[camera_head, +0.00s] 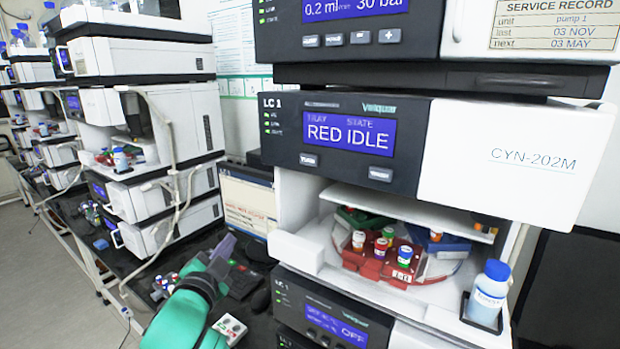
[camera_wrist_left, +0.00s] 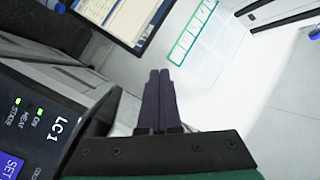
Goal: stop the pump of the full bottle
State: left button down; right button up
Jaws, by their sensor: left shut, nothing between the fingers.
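The pump (camera_head: 350,20) is the top unit of the near stack; its blue display reads 0.2 ml and 30 bar, with a row of small buttons below, and a service card names pump 1. A white blue-capped bottle (camera_head: 490,292) stands at the front right of the open bay; its fill level cannot be told. Another small blue-capped bottle (camera_head: 121,160) stands in the left stack. My left gripper (camera_head: 226,247) is low, left of the near stack, well below the pump. In the wrist view its dark fingers (camera_wrist_left: 159,72) are together and empty. My right gripper is out of view.
The middle unit (camera_head: 350,133) reads RED IDLE; the lower unit (camera_head: 334,325) reads OFF and shows close by in the wrist view (camera_wrist_left: 45,125). Coloured vial trays (camera_head: 388,268) fill the bay. A monitor (camera_head: 246,200) stands behind my gripper. Loose tubing (camera_head: 175,165) hangs at left.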

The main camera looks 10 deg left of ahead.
pick_arm(q)
jog(key=s+d+r+m+t+h, duration=0.25)
jog(key=r+m+h, duration=0.55)
jog(key=r, duration=0.6)
jog(key=s+d+r+m+t+h, duration=0.1)
jog(key=d+r+m+t+h, duration=0.4)
jog(key=r+m, duration=0.75)
jog(key=m+g+h, duration=1.2)
jog(key=m+g, duration=0.5)
jog(key=m, duration=0.6)
send_near(311, 41)
jog(key=s+d+r, duration=0.3)
jog(key=s+r, duration=0.2)
jog(key=s, duration=0.1)
jog(key=s+a+m+y, duration=0.1)
jog(key=s+m+y, duration=0.2)
jog(key=m+y, duration=0.2)
jog(key=shift+w+d+f+p, duration=0.1)
jog(key=shift+w+d+p, duration=0.5)
jog(key=shift+w, duration=0.8)
jog(key=shift+w+d+f+p, duration=0.1)
jog(key=shift+w+d+p, duration=0.5)
jog(key=shift+w, duration=0.75)
jog(key=shift+w+d+p, duration=0.45)
jog(key=shift+w+p, duration=0.3)
jog(key=shift+w, duration=0.65)
jog(key=shift+w, duration=0.1)
